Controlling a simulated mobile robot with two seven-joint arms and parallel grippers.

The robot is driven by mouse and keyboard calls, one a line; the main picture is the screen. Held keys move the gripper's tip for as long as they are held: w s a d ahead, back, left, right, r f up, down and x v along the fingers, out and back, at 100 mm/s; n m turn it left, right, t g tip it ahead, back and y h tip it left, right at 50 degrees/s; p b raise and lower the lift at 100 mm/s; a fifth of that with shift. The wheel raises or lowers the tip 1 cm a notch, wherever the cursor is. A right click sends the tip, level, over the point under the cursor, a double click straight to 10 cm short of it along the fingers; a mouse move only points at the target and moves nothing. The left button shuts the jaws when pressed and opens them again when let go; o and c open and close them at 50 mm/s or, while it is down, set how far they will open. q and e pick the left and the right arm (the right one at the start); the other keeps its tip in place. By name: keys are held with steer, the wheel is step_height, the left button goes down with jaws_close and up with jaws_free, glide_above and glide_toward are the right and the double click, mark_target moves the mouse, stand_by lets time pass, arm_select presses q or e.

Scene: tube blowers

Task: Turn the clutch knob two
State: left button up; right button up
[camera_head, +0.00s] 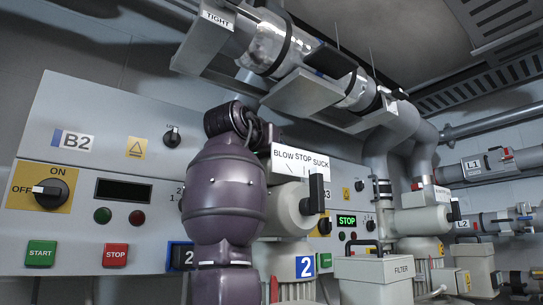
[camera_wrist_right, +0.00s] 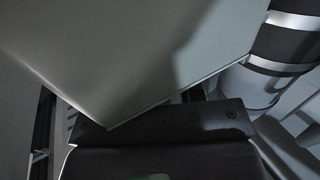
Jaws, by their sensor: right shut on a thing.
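A control panel marked B2 (camera_head: 110,180) fills the left of the head view. It carries a small black rotary knob (camera_head: 172,137) above and a larger black ON/OFF knob (camera_head: 51,190) on a yellow plate. The numbers 2 and 1 show at the panel's right. Whatever stands beside them is covered by my purple-grey arm, and I cannot make out clutch knob two. My right gripper (camera_wrist_right: 165,133) shows as a dark block low in the wrist view, close to a large grey surface (camera_wrist_right: 130,55). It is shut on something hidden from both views. My left gripper is not in view.
A BLOW STOP SUCK sign (camera_head: 301,162) and a grey blower housing with a black lever (camera_head: 317,194) stand right of my arm. A shiny tube (camera_head: 270,48) runs overhead. A filter box (camera_head: 374,275) stands at the lower right.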

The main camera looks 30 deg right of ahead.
steer(key=shift+n+t+y, duration=0.4)
steer(key=shift+t, duration=0.1)
steer(key=o, duration=0.6)
